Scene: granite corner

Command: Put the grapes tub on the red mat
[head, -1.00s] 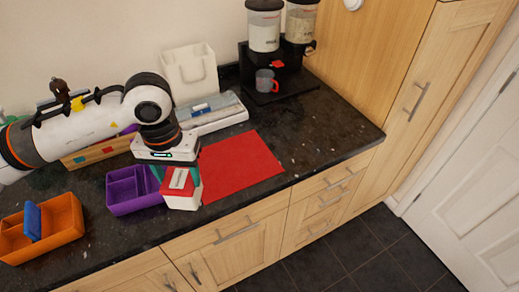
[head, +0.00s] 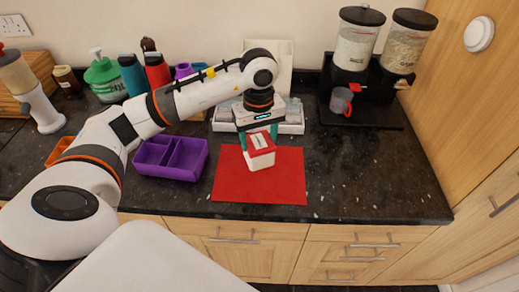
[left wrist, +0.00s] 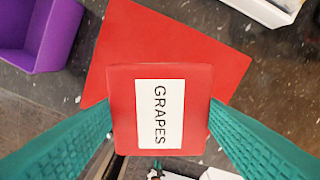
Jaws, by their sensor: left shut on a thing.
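The grapes tub (head: 261,158) is a white box with a red lid and a white label. The label reads GRAPES in the left wrist view, where the tub's lid (left wrist: 195,110) fills the middle. My left gripper (head: 258,136) is shut on the tub from above, one teal finger on each side. The tub is upright over the upper middle part of the red mat (head: 240,187). I cannot tell whether its base touches the mat. The red mat (left wrist: 175,42) also shows behind the tub in the left wrist view. My right gripper is not in view.
A purple divided bin (head: 170,174) stands left of the mat. A white tray (head: 291,127) lies behind it. A dispenser stand with a grey mug (head: 340,100) is at the back right. The dark counter right of the mat (head: 370,175) is clear.

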